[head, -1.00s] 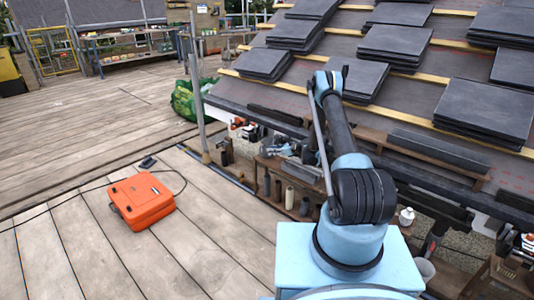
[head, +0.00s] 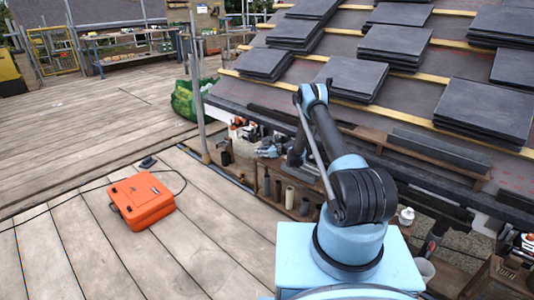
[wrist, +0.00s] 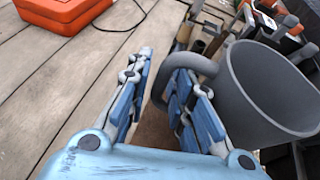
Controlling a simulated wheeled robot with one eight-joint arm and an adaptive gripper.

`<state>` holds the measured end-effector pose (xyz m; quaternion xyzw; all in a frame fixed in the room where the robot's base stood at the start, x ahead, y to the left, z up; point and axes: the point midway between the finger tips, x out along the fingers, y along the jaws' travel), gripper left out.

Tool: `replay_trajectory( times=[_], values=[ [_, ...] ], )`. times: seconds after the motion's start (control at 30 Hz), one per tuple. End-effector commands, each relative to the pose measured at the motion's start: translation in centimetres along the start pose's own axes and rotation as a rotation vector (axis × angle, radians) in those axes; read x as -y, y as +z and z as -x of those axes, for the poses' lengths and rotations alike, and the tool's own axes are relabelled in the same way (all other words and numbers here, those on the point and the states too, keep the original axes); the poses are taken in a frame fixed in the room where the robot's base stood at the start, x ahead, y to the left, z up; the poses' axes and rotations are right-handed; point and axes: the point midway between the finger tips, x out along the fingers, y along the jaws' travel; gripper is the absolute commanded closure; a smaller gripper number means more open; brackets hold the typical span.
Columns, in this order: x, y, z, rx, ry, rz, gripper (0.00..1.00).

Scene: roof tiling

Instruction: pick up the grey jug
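The grey jug (wrist: 268,92) stands at the right in the wrist view, with its open mouth in sight and its curved handle (wrist: 180,64) towards the left. My gripper (wrist: 163,63) is open, with one blue finger on each side of a narrow gap. The right finger overlaps the jug's handle in the picture, and the left finger is clear of it on the left. I cannot tell whether the right finger touches the handle. Part of the handle is hidden behind that finger. In the head view I cannot make out the jug or the fingers clearly.
An orange case (head: 142,200) with a black cable lies on the plank deck, also at the top left of the wrist view (wrist: 62,12). Tools and bottles crowd a low shelf below the roof edge. Stacked slates (head: 485,110) lie on the roof.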

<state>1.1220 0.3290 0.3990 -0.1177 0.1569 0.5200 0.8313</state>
Motion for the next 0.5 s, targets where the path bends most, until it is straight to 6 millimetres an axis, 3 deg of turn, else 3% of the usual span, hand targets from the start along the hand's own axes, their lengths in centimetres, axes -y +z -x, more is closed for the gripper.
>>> replay_trajectory(
  times=[0.17, 0.23, 0.27, 0.5],
  values=[
    [0.03, -0.01, 0.03, 0.000, 0.000, 0.000, 0.82],
    [0.03, -0.01, 0.04, 0.000, 0.000, 0.000, 0.98],
    [0.03, -0.01, 0.04, 0.000, 0.000, 0.000, 1.00],
    [0.04, -0.01, 0.05, 0.000, 0.000, 0.000, 1.00]
  ],
)
